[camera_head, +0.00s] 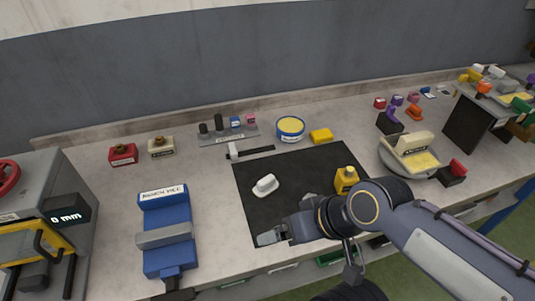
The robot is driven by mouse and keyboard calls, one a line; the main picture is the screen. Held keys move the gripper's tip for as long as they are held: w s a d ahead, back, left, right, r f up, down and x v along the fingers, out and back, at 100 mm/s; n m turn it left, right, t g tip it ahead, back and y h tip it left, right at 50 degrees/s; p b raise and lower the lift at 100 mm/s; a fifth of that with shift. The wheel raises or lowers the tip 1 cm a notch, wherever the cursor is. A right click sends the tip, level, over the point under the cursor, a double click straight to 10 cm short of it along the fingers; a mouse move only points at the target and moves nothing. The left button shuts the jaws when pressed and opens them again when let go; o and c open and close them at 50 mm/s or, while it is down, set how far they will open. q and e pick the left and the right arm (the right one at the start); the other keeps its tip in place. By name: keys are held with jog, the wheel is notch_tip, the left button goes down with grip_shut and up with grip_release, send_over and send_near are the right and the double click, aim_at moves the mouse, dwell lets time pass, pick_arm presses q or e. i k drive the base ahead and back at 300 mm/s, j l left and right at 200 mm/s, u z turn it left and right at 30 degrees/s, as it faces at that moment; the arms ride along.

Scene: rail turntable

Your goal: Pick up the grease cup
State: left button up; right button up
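A round blue tub with a yellow top (290,128) stands behind the black mat (290,210); it looks like the grease cup, though I cannot read its label. My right arm comes in from the right. Its gripper (268,237) is low over the front edge of the mat, well in front of the tub and apart from it. Its fingers are small and seen side-on, so I cannot tell whether they are open or shut. My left gripper is not in view.
A white block (265,186) and a yellow bottle (346,179) are on the mat. A yellow block (321,135) sits beside the tub. A blue bench vise (165,230) is at the left front, a round turntable (409,166) at the right. Bench between vise and mat is clear.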

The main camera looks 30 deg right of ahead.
aim_at(346, 178)
jog(key=k+l+z, duration=0.1)
jog(key=z, duration=0.4)
jog(key=k+l+z, duration=0.1)
jog(key=z, duration=0.35)
jog(key=k+l+z, duration=0.1)
jog(key=z, duration=0.4)
jog(key=i+l+u, duration=0.25)
jog(key=i+l, duration=0.15)
jog(key=l, duration=0.2)
jog(key=i+l+u, duration=0.1)
jog(key=l, duration=0.25)
jog(key=i+l+u, duration=0.15)
jog(key=i+l, duration=0.1)
jog(key=l, duration=0.1)
